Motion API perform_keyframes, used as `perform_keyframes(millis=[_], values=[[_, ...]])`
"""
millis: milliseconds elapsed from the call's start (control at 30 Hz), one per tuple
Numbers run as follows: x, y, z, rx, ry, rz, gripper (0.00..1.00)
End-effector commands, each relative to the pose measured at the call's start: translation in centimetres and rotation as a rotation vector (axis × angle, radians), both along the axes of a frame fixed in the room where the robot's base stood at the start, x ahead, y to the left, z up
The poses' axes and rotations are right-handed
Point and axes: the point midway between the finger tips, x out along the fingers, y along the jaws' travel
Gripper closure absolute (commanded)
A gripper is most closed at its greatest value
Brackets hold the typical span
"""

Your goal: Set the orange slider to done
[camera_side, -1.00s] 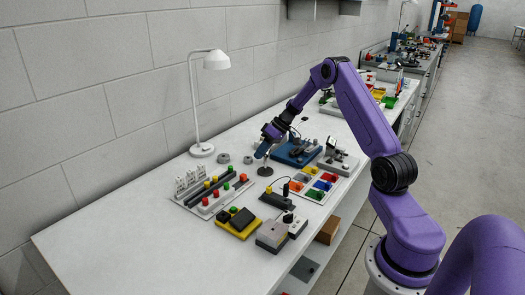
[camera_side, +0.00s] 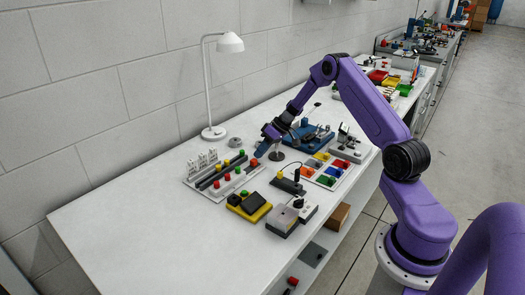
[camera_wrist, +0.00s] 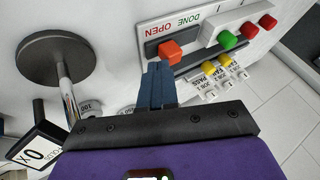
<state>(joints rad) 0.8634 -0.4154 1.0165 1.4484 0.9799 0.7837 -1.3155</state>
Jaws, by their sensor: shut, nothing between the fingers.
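The orange slider (camera_wrist: 170,50) is a small orange block on a dark track in the wrist view. The labels OPEN (camera_wrist: 155,30) and DONE (camera_wrist: 188,22) stand beside the track, OPEN to the left of DONE. The block sits by the labels; its exact place along the track is hard to tell. My gripper (camera_wrist: 160,72) is shut and empty, its blue fingertips just below the block in the picture. I cannot tell whether they touch it. In the side view my gripper (camera_side: 260,151) is low over the bench at the panel's right end.
A round stand (camera_wrist: 52,58) with a post is close at left in the wrist view. Green (camera_wrist: 227,40) and red buttons and yellow knobs (camera_wrist: 208,67) line the panel. A desk lamp (camera_side: 213,132) stands behind. The bench's front left is clear.

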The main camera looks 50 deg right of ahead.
Motion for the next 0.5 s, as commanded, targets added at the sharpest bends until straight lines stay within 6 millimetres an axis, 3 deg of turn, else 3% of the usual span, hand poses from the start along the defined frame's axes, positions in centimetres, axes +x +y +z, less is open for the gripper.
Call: perform_keyframes(millis=[200, 500], values=[[0.0, 3.4, 0.0, 0.002, 0.001, 0.004, 1.00], [0.0, 4.0, 0.0, 0.000, 0.002, 0.004, 1.00]])
